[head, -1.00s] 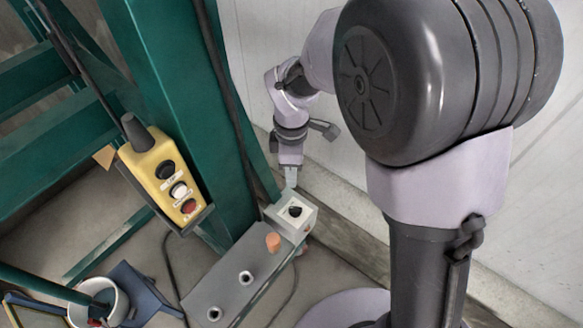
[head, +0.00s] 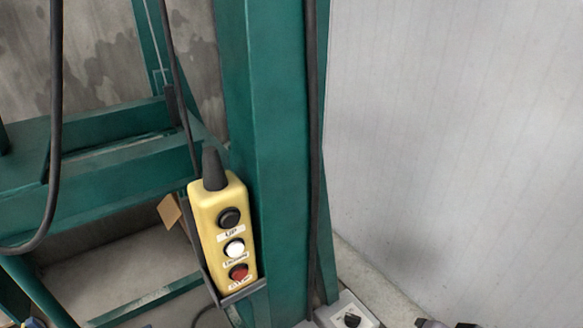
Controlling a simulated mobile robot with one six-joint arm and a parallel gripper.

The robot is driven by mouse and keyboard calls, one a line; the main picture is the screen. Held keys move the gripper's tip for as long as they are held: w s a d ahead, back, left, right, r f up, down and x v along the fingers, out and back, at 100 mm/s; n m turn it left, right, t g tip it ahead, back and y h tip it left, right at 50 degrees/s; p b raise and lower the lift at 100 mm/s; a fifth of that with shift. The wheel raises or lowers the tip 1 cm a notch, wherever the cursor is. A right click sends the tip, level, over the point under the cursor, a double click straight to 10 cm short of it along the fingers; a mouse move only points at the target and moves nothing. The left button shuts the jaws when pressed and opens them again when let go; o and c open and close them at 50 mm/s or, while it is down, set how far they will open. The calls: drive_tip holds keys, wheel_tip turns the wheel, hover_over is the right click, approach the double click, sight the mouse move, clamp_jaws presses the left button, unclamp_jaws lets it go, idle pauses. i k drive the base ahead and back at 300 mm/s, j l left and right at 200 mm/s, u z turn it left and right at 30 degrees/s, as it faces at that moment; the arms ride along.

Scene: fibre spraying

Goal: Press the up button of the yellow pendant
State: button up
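The yellow pendant (head: 204,209) hangs in a dark holder beside the green post, left of centre in the head view. Its top button, black and labelled UP (head: 229,218), faces me. Below it are a white button (head: 234,248) and a red button (head: 238,272). A black cable boot rises from its top. My gripper is not in view. Only a small dark and pale part, probably of my arm, shows at the bottom edge right of centre.
A green steel post (head: 277,150) stands right next to the pendant, with green beams (head: 100,190) to its left. A grey-white box with a black knob (head: 351,315) sits at the bottom. A pale wall (head: 460,150) fills the right side. Black cables (head: 52,130) hang at left.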

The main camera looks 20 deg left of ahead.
sight(231, 219)
drive_tip(key=k+u, duration=0.1)
drive_tip(key=u, duration=0.3)
drive_tip(key=k+j+u, duration=0.1)
drive_tip(key=u, duration=0.25)
drive_tip(key=j+u, duration=0.2)
drive_tip(key=u, duration=0.2)
drive_tip(key=k+j, duration=0.05)
